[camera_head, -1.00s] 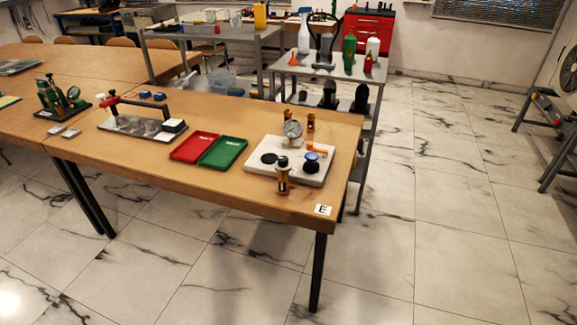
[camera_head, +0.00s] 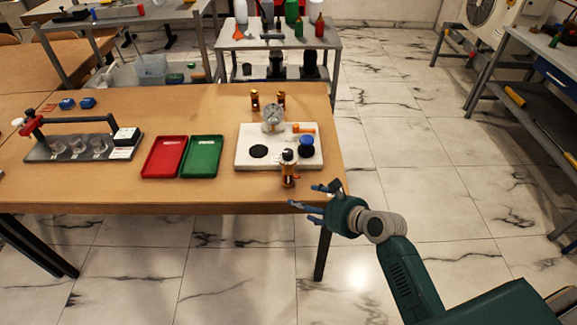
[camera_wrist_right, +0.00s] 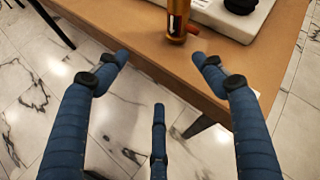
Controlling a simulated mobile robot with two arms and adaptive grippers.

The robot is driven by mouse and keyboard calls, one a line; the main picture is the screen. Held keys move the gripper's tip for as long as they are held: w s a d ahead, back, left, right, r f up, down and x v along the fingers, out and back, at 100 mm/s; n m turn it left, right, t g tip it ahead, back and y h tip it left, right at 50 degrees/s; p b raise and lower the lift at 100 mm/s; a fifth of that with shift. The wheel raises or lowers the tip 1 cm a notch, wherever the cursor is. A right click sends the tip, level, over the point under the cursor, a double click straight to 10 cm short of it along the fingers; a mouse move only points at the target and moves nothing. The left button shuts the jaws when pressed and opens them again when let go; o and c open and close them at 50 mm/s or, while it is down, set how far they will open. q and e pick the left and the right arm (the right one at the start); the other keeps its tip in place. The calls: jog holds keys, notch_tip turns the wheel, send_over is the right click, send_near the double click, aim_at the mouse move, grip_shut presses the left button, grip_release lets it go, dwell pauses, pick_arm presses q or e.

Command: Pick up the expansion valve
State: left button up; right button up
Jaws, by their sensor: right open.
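A brass, upright valve-like fitting (camera_head: 288,174) with a dark top stands on the table near its front edge, just in front of the white gauge board. It looks like the expansion valve, though I cannot be sure of its label. It also shows at the top of the right wrist view (camera_wrist_right: 178,20), standing on the wood. My right gripper (camera_head: 308,203) is open and empty at the table's front edge, to the right and nearer than the fitting. Its spread blue fingers also show in the right wrist view (camera_wrist_right: 160,76), apart from the fitting. My left gripper is not in view.
Red (camera_head: 164,157) and green (camera_head: 202,157) trays lie left.

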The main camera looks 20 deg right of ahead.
aim_at(290, 167)
jog(key=w+r+m, duration=0.1)
jog(key=w+r, duration=0.1)
jog(key=w+r+m+t, duration=0.1)
jog(key=w+r+m, duration=0.1)
jog(key=w, duration=0.1)
jog(key=w+a+r+m, duration=0.1)
jog(key=w+r+m, duration=0.1)
jog(key=shift+w+r+t+y, duration=0.2)
jog(key=shift+w+t+y, duration=0.15)
jog(key=shift+t+y, duration=0.05)
jog(key=shift+x, duration=3.15)
jog(key=shift+s+d, duration=0.1)
jog(key=shift+c, duration=0.7)
jog(key=c, duration=1.3)
